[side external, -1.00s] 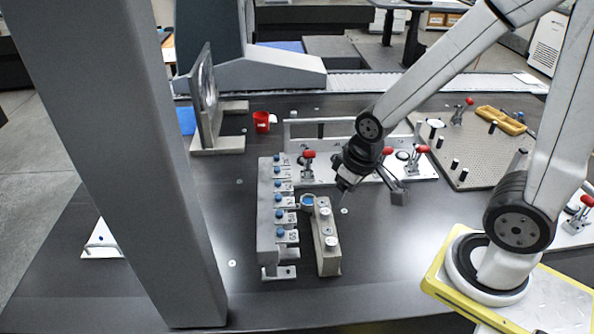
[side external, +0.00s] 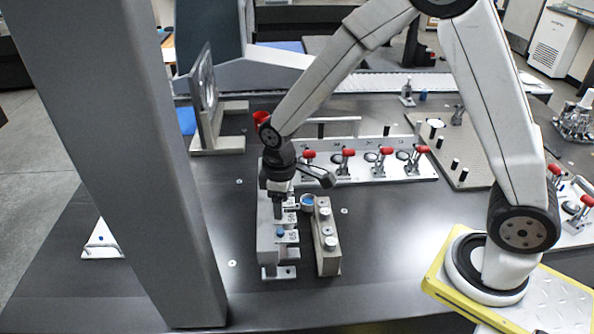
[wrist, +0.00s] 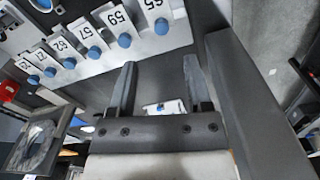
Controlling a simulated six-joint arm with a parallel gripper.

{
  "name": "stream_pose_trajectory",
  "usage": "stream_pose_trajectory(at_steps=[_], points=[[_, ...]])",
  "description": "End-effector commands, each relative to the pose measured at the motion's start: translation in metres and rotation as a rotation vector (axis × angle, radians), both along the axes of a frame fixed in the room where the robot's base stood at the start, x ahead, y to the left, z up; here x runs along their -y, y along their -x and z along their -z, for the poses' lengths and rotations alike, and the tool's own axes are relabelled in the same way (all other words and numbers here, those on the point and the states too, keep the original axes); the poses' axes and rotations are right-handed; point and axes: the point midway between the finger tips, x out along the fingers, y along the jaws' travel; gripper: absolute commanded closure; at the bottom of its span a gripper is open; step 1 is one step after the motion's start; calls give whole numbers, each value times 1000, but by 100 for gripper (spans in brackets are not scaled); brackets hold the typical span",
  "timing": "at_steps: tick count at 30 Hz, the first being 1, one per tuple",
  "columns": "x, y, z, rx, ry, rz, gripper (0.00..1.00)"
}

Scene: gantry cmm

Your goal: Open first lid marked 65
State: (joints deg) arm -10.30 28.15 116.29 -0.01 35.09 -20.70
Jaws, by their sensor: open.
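The lid marked 65 (wrist: 155,8) is a white-labelled plate with a blue knob (wrist: 162,26), at the end of a row of numbered lids in the wrist view. It looks closed. In the side view its blue knob (side external: 281,233) shows at the near end of the grey block (side external: 266,245). My gripper (wrist: 160,62) is open, with nothing between its fingers. In the side view my gripper (side external: 279,212) points down over the row, just behind the 65 knob, and hides several lids. I cannot tell its exact height above them.
A narrow grey block (side external: 327,262) with round knobs and a blue ring (side external: 308,201) stand close to the right. Red-handled clamps (side external: 348,153) on a white plate are behind. A grey column (side external: 125,150) rises at left. The dark table is clear in front.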

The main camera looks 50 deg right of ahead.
Motion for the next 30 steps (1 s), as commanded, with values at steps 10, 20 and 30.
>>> stream_pose_trajectory(at_steps=[10, 20, 30], points=[[-4, -3, 4, -8, 2, -22, 36], [-3, -3, 24, -11, 2, -20, 36], [-3, -3, 61, -10, 1, -20, 36]])
